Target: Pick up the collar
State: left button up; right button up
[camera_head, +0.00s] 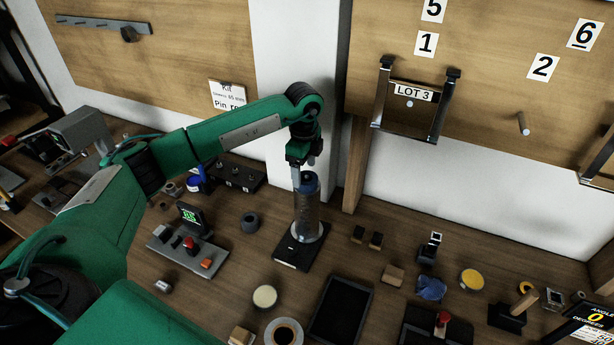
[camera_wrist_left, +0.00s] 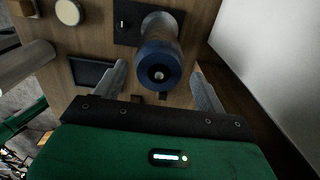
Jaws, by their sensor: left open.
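A blue ring (camera_head: 307,182), which looks like the collar, sits at the top of an upright dark cylinder (camera_head: 308,212) on a black base plate (camera_head: 290,252). My left gripper (camera_head: 303,174) points down at the top of the cylinder. In the left wrist view the blue ring (camera_wrist_left: 158,65) lies between the two spread fingers, with visible gaps on both sides. A light spot shows at its centre. The gripper is open and empty. In the head view one finger shows in front of the ring; the other is mostly hidden. My right gripper is not in view.
A grey ring (camera_head: 250,222) and a control box with a red knob (camera_head: 190,246) stand left of the cylinder. A black tray (camera_head: 341,308), a yellow-topped tin (camera_head: 471,279) and small blocks lie in front and right. A wooden post (camera_head: 356,165) and wall stand close behind.

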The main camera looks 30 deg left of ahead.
aim_at(304, 177)
pick_arm(q)
notch_tip(304, 177, down, 2)
jog(key=shift+p, duration=0.3)
jog(key=shift+f, duration=0.25)
jog(key=c, duration=1.1)
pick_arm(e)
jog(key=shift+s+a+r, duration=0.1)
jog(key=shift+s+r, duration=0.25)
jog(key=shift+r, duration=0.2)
pick_arm(q)
jog(key=shift+r, duration=0.1)
